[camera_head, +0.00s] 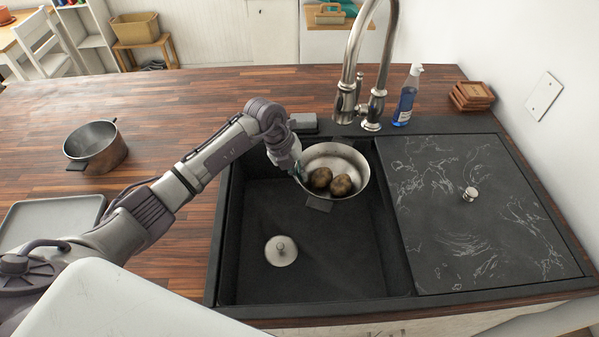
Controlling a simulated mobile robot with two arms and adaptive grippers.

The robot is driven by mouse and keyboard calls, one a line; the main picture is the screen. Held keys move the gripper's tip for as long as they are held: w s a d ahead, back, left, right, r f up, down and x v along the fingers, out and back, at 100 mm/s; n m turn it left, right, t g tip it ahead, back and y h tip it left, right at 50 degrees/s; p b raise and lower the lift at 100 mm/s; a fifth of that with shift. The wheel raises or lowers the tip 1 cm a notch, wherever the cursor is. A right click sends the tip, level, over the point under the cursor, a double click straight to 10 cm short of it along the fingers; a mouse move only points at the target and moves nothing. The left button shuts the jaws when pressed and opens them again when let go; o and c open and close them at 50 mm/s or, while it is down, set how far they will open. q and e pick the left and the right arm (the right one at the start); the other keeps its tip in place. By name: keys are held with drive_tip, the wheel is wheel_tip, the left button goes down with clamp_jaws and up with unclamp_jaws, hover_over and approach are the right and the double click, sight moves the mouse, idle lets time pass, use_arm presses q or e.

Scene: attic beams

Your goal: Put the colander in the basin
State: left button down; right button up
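The colander (359,184) is a shiny metal bowl with dark handles, holding brown potatoes (341,185). It is at the back of the dark basin (338,260), inside its outline as seen from above. I cannot tell whether it rests on the basin floor or is held above it. My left gripper (299,173) points down at the colander's left rim and appears to touch it. Its fingertips are small and partly hidden, so their opening is unclear. My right gripper is not in view.
A round metal lid or plug (281,251) lies in the basin's front left. The tap (373,105) rises behind the basin, near a blue soap bottle (407,98). A dark cover with a knob (470,194) lies to the right. A metal pot (103,153) stands left on the counter.

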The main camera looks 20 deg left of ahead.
use_arm(q)
drive_tip(key=shift+f+b, duration=0.4)
drive_tip(key=shift+f, duration=0.15)
drive_tip(key=c, duration=1.3)
unclamp_jaws()
drive_tip(key=shift+r, duration=0.2)
drive_tip(key=b+v, duration=0.1)
drive_tip(key=v, duration=1.1)
drive_tip(key=shift+a+r, duration=0.1)
drive_tip(key=shift+r, duration=0.3)
